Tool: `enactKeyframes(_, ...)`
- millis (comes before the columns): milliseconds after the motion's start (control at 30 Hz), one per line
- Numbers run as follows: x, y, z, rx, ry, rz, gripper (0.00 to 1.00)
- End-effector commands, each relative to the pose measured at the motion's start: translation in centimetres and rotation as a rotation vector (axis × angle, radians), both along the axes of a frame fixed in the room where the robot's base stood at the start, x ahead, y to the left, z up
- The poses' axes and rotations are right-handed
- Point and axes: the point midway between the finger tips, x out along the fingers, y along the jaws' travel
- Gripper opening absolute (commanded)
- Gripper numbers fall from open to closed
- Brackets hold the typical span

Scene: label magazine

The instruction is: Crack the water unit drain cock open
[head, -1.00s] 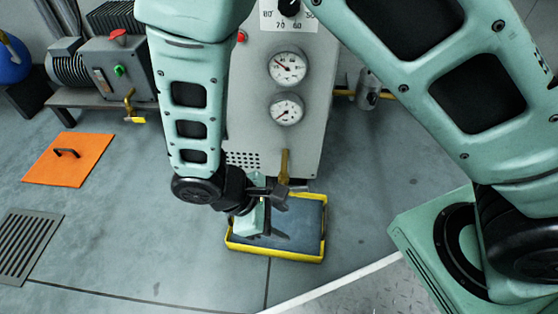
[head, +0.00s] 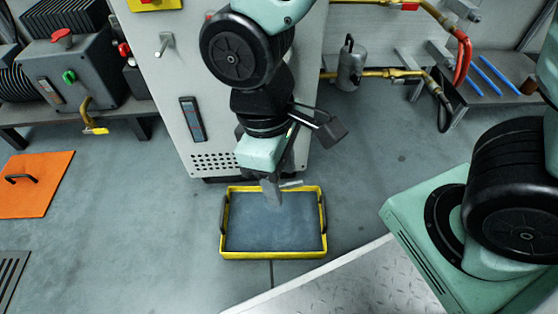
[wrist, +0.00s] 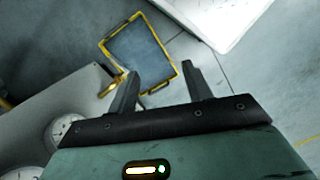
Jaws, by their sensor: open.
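The grey cabinet (head: 180,75), likely the water unit, stands behind my arm; it also shows in the wrist view (wrist: 50,110) with round gauges (wrist: 65,128). My gripper (head: 283,190) points down in front of the cabinet's lower part, seemingly above the yellow-rimmed tray (head: 224,228). In the wrist view my gripper (wrist: 160,76) has its two fingers wide apart with nothing between them; the tray (wrist: 161,44) lies beyond them.
A smaller machine (head: 70,70) with another brass cock (head: 90,118) stands at left. An orange lid (head: 35,185) and a floor grate (head: 12,270) lie on the floor. Yellow pipes (head: 385,73) and a bench (head: 500,85) are at right. The floor around the tray is clear.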

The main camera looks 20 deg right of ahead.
Motion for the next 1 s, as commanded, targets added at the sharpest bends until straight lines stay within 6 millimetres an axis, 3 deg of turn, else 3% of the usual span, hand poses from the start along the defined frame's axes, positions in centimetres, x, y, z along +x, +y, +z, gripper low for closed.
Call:
enactKeyframes(667, -0.5, -0.6, 1.3, 0.045, -0.036, -0.046, 0.50)
enactKeyframes(767, -0.6, -0.7, 3.1, 0.051, -0.044, -0.055, 0.50)
enactKeyframes(1000, -1.2, -1.5, 12.2, 0.095, -0.090, -0.108, 0.50)
